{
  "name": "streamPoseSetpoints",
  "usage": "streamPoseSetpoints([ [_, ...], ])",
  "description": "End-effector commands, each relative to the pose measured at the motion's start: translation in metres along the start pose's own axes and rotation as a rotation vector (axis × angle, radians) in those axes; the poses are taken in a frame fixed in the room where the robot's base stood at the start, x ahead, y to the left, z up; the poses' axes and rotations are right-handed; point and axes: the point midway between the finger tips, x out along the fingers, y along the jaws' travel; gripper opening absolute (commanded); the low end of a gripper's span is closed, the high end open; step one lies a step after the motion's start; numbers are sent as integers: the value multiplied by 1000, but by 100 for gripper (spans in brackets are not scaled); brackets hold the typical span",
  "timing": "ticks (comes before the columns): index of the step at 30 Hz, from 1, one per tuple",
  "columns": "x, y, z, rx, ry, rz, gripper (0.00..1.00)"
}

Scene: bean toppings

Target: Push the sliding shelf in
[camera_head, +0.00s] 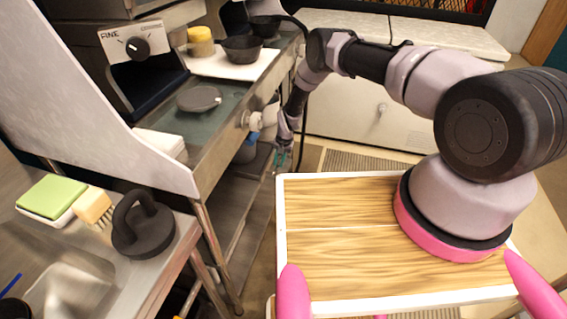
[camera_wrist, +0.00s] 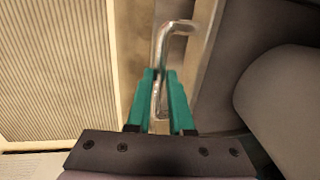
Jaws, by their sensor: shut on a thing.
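My gripper (camera_wrist: 160,100) has teal fingers, one on each side of a bent metal handle (camera_wrist: 176,26), and is shut on it. The handle joins a metal panel edge (camera_wrist: 205,45), which looks like the front of the sliding shelf. In the head view my gripper (camera_head: 283,158) is low at the far end of the steel counter, beside its front side. The handle is too small to make out there. How far the shelf stands out cannot be told.
The steel counter on the left holds a grey lid (camera_head: 199,98), a black pan (camera_head: 242,49) and a black weight-like object (camera_head: 142,224). A lower shelf (camera_head: 238,215) runs beneath it. A ribbed mat (camera_head: 365,161) lies on the floor. My wood-topped base fills the lower right.

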Motion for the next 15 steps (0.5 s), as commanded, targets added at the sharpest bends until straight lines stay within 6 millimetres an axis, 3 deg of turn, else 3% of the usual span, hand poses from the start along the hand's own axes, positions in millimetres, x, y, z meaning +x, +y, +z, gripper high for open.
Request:
streamPoseSetpoints([
  [9,-1,-8,0,-3,5,-10,0],
  [10,-1,-8,0,-3,5,-10,24],
  [12,-1,-8,0,-4,5,-10,50],
  [15,-1,-7,0,-3,4,-9,50],
])
